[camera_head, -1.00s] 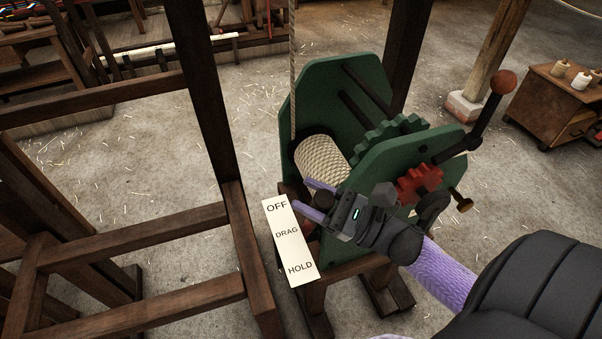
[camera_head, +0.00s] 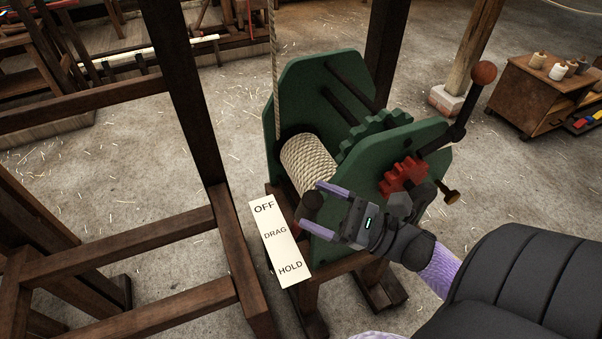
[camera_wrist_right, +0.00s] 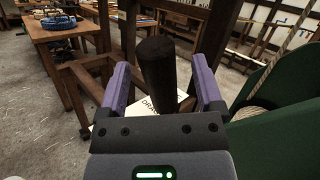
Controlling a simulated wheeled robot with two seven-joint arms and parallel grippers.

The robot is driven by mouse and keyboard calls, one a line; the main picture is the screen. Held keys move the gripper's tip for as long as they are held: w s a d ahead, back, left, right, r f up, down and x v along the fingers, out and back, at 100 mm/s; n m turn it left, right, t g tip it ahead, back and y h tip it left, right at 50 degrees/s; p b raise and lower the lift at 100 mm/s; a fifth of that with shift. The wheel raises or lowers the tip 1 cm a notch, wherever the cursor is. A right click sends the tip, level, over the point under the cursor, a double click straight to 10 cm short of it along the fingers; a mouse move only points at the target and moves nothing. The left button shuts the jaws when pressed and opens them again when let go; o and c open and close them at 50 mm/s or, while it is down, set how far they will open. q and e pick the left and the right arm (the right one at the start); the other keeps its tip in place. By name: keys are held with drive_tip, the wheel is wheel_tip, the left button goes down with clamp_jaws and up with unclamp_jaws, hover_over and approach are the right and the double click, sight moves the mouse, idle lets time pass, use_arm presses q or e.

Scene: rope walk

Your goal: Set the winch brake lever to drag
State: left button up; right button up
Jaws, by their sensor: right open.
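The green winch (camera_head: 300,95) stands right of centre in the head view, with rope wound on its drum. The brake lever shows as a dark rounded grip (camera_head: 312,204), beside the plate between the OFF and DRAG marks; I cannot tell its exact setting. The white plate (camera_head: 282,252) reads OFF, DRAG, HOLD from far to near. My right gripper (camera_head: 311,206) is open, with its purple fingers either side of the grip. In the right wrist view the dark grip (camera_wrist_right: 157,65) stands between the fingers, with gaps on both sides. My left gripper is not in view.
A crank with a red-brown knob (camera_head: 484,73) rises at the winch's right, near a red gear (camera_head: 402,176). A dark timber frame (camera_head: 125,235) stands to the left. A post (camera_head: 470,55) and a wooden cabinet with spools (camera_head: 530,95) stand at the back right.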

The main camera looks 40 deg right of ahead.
drive_tip(key=v, duration=0.6)
drive_tip(key=shift+b, duration=0.35)
